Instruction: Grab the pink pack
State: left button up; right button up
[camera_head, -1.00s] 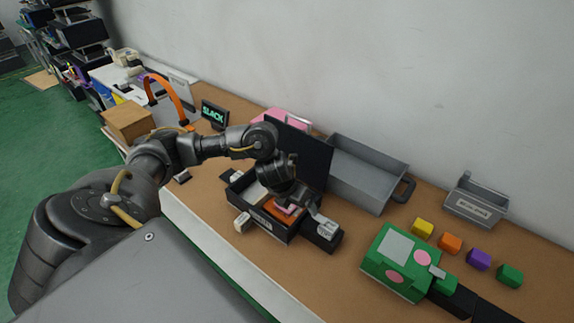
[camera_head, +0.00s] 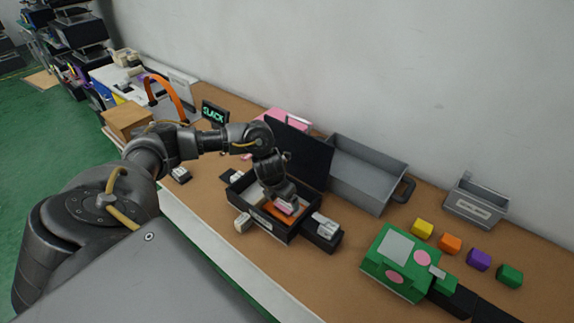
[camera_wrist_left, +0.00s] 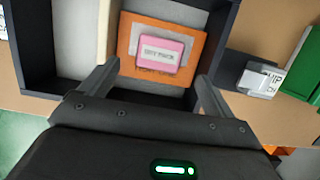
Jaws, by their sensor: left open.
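My right gripper is not in view.
A grey metal bin (camera_head: 358,175) stands right of the box. A green fixture (camera_head: 395,262) and several coloured cubes, one yellow (camera_head: 423,229), lie farther right. White-labelled pieces (camera_head: 243,223) sit close around the box. A pink object (camera_head: 290,117) stands behind the lid.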

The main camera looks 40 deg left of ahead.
aim_at(286, 205)
pick_arm(q)
jog(key=shift+w+f, duration=0.1)
jog(key=shift+f, duration=0.25)
jog(key=p+x, duration=0.1)
jog(key=x, duration=0.3)
jog(key=shift+w+f, duration=0.2)
jog(key=c, duration=1.1)
jog(key=shift+o, duration=0.2)
jog(key=shift+r, duration=0.15)
